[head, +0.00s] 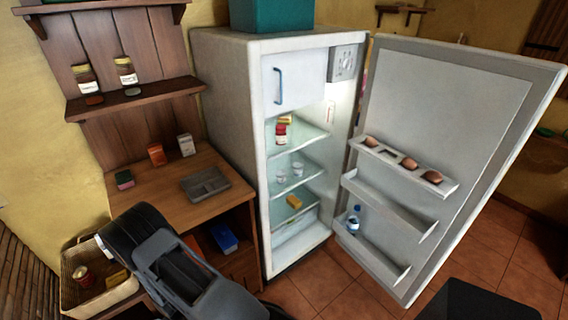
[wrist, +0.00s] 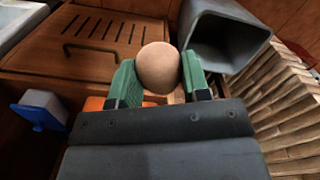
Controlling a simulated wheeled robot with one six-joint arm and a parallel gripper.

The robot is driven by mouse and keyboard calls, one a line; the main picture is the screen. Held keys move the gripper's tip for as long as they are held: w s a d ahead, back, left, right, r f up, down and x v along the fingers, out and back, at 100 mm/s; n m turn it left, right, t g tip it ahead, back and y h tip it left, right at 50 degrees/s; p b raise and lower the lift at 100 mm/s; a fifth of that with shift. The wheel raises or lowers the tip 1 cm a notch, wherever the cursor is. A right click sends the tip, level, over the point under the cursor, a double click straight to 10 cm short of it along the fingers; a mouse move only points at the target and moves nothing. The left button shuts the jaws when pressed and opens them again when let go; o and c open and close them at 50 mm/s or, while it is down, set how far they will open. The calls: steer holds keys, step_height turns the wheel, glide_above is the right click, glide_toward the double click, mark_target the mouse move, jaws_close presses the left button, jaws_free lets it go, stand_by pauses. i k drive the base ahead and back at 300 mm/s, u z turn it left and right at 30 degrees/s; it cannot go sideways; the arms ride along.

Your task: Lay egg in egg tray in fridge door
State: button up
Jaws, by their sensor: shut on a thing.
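My gripper (wrist: 158,76) is shut on a brown egg (wrist: 158,62), held between its two green finger pads in the wrist view. In the head view my arm is at the lower left, and neither my gripper's fingers nor the held egg can be made out. The fridge (head: 225,110) stands open. The egg tray (head: 444,188) is the top shelf on the inside of the fridge door (head: 440,105). Brown eggs (head: 432,177) sit in it, with a gap between the left egg (head: 371,141) and the others.
The open door reaches out to the right. Below the tray are two door shelves, the lowest holding a bottle (head: 353,220). A wooden desk (head: 160,195) with a grey tray (head: 205,184) is left of the fridge. A wicker basket (head: 100,295) is at lower left.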

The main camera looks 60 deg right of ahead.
mark_target(388, 159)
steer(key=z, duration=2.1)
